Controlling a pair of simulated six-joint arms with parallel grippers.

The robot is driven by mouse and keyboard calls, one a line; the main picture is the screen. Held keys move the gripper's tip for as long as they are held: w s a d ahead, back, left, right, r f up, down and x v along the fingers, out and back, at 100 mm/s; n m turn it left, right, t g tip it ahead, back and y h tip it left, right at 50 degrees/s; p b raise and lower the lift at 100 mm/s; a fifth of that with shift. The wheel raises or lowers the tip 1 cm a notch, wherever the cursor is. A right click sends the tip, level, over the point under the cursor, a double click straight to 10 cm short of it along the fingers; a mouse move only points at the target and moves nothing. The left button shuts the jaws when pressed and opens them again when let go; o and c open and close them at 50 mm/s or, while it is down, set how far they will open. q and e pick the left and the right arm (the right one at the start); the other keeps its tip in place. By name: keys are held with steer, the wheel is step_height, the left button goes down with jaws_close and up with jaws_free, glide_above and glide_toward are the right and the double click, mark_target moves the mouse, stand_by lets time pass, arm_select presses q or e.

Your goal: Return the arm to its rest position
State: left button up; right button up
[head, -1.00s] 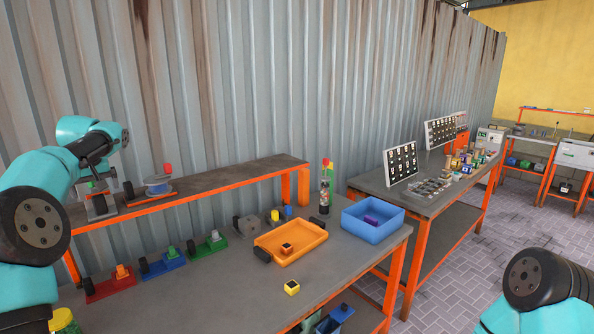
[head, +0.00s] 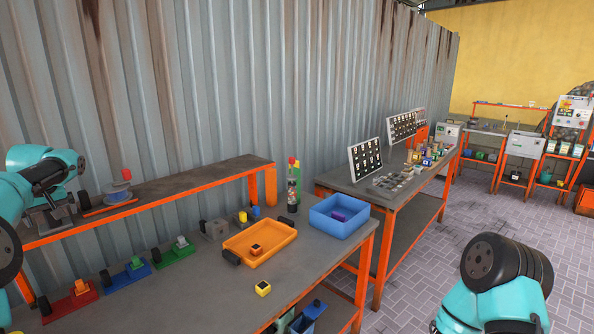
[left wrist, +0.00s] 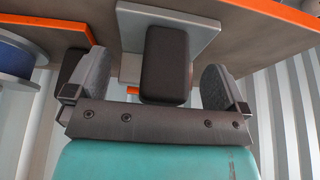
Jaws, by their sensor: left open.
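My left arm, teal and dark grey, comes in at the left edge of the head view. Its gripper (head: 57,198) is at the left end of the raised shelf (head: 180,186), partly hidden by my arm. In the left wrist view the two grey fingers of the gripper (left wrist: 157,82) are spread apart. A black block on a light grey plate (left wrist: 168,62) shows between them, with gaps on both sides; I cannot tell its distance. My right arm shows at the lower right of the head view as a teal and black link; its gripper is out of frame.
A spool on a stand (head: 118,192) is close by on the shelf. The workbench (head: 200,285) holds an orange tray (head: 283,231), a blue bin (head: 350,228), a yellow block (head: 263,288) and red, blue and green fixtures. A corrugated wall (head: 220,90) stands behind.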

arm_select(q)
steer(key=v, duration=1.2)
steer(key=x, duration=1.2)
steer(key=shift+f, duration=0.15)
steer(key=shift+r, duration=1.85)
steer(key=shift+d+r, duration=0.1)
steer(key=s+d, duration=0.6)
steer(key=d, duration=0.1)
steer(key=shift+s+r, duration=0.15)
steer(key=shift+r, duration=0.3)
